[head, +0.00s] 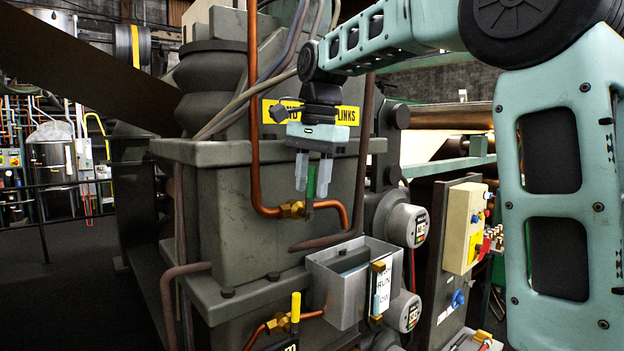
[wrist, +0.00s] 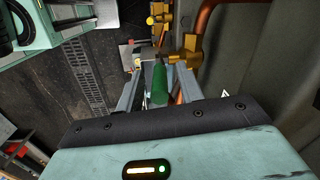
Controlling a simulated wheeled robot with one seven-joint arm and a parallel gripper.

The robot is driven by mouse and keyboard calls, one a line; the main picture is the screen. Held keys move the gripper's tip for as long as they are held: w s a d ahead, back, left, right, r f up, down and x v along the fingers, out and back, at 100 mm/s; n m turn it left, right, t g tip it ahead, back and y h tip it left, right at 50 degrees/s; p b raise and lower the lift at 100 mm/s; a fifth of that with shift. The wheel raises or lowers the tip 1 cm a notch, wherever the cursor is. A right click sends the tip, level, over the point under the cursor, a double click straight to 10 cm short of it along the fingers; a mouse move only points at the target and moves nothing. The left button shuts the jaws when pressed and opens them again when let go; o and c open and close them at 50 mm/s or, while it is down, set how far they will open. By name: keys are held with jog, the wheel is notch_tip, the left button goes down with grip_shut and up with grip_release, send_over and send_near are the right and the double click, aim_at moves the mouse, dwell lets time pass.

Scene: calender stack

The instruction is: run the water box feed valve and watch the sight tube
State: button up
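The water box (head: 325,284) is an open-topped grey metal box on the machine's front, with a dark surface inside. The sight tube (head: 377,290) stands upright on its front between brass fittings, beside a white plate reading RUN and a lower word I cannot read clearly. A brass valve (head: 291,209) on the copper pipe above has a green handle (head: 311,182); it also shows in the wrist view (wrist: 160,84). My gripper (head: 313,176) points down with its fingers either side of this handle. The wrist view shows gaps beside the handle, so the gripper is open around it.
A second brass valve with a yellow handle (head: 295,307) sits lower on a copper pipe left of the box. A cream control box (head: 463,227) with coloured buttons stands at right. Copper pipes run close to my gripper. Dark floor lies open at left.

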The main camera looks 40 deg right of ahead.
notch_tip(320, 180, up, 17)
jog(key=s, duration=0.1)
jog(key=shift+s+d+r, duration=0.15)
jog(key=shift+s+d, duration=0.15)
jog(key=shift+d, duration=0.15)
jog(key=shift+c, duration=0.3)
